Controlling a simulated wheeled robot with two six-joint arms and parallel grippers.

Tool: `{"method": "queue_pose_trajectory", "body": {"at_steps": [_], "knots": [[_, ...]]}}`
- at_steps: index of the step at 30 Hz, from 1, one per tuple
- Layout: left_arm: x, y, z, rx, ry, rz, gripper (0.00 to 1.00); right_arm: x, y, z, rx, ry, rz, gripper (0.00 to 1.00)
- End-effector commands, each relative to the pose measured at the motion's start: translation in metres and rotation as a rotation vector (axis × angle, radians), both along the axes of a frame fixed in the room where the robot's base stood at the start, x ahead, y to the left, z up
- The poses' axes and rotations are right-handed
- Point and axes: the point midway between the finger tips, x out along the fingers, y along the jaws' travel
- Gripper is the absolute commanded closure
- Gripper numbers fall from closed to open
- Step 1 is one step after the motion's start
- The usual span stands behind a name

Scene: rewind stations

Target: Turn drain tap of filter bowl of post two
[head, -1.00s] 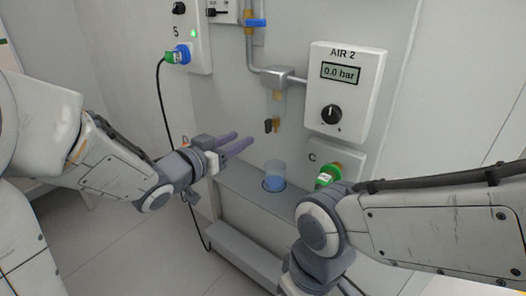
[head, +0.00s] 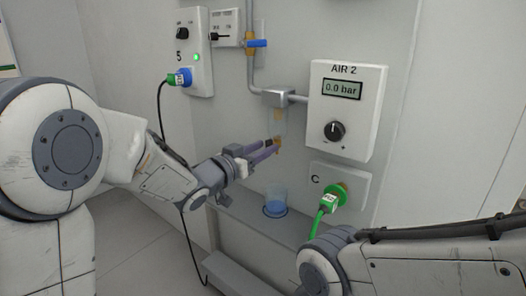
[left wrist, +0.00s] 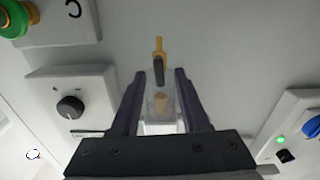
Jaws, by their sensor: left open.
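The filter bowl (head: 278,122) is a clear cylinder hanging under a grey pipe block at post two, marked AIR 2. Its brass drain tap (head: 278,143) sits at the bottom, partly behind my fingers. My left gripper (head: 273,147) is open with its fingertips at the tap. In the left wrist view, the tap's dark lever (left wrist: 159,70) lies between the two open fingertips, with a gap on each side. The brass spout (left wrist: 158,47) and the clear bowl (left wrist: 159,103) show in line with it. My right gripper is out of view; only its arm shows at lower right.
A cup with blue liquid (head: 275,202) stands on a grey ledge below the tap. The AIR 2 box (head: 345,108) reads 0.0 bar and has a black knob. A green plug (head: 328,203) with a cable is at socket C. A blue-handled valve (head: 257,43) is above.

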Motion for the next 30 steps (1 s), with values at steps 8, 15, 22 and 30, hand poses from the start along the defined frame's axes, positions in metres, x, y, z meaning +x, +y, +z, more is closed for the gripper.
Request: {"method": "queue_pose_trajectory", "body": {"at_steps": [8,15,22,30], "knots": [[0.002,-0.002,0.0,0.001,0.001,0.001,0.55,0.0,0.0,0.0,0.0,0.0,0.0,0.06],[0.002,-0.002,0.0,0.001,0.001,0.001,1.0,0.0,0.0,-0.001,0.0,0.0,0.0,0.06],[0.002,-0.001,0.001,-0.008,0.007,0.001,1.0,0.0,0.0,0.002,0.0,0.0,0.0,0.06],[0.003,-0.001,0.003,-0.094,0.072,0.001,1.0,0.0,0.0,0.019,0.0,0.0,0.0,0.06]]}}
